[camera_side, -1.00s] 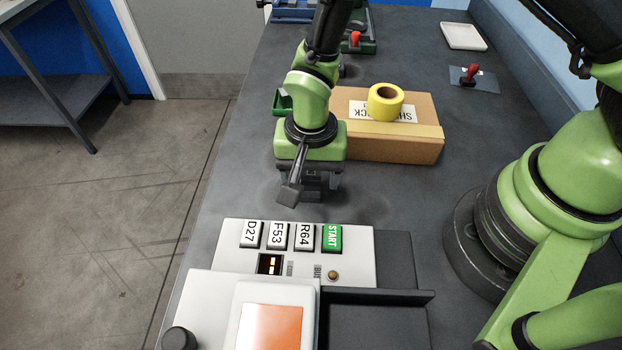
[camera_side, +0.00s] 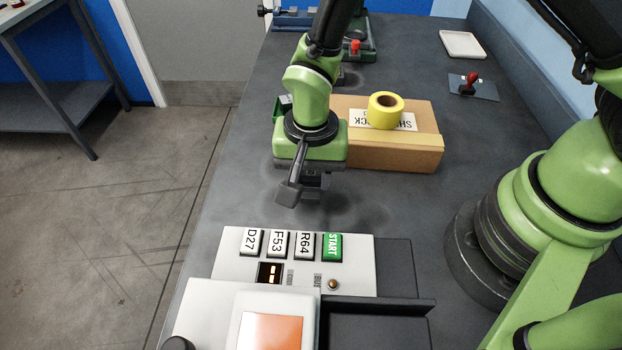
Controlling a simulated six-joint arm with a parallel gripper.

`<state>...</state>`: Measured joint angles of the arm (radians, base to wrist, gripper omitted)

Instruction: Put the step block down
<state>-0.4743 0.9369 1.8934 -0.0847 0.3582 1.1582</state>
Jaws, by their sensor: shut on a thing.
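My gripper (camera_side: 312,192) points down over the dark bench top, between the button console and the cardboard box. Its jaws are shut on the step block, which is dark and mostly hidden by the gripper body and a dark angled bar in front of it. I cannot clearly make out the block's outline, or whether its underside touches the bench.
The console (camera_side: 225,262) with labelled keys and a green START key (camera_side: 332,246) stands in front. Behind my gripper is the cardboard box (camera_side: 400,158) with a yellow tape roll (camera_side: 385,111) on top.

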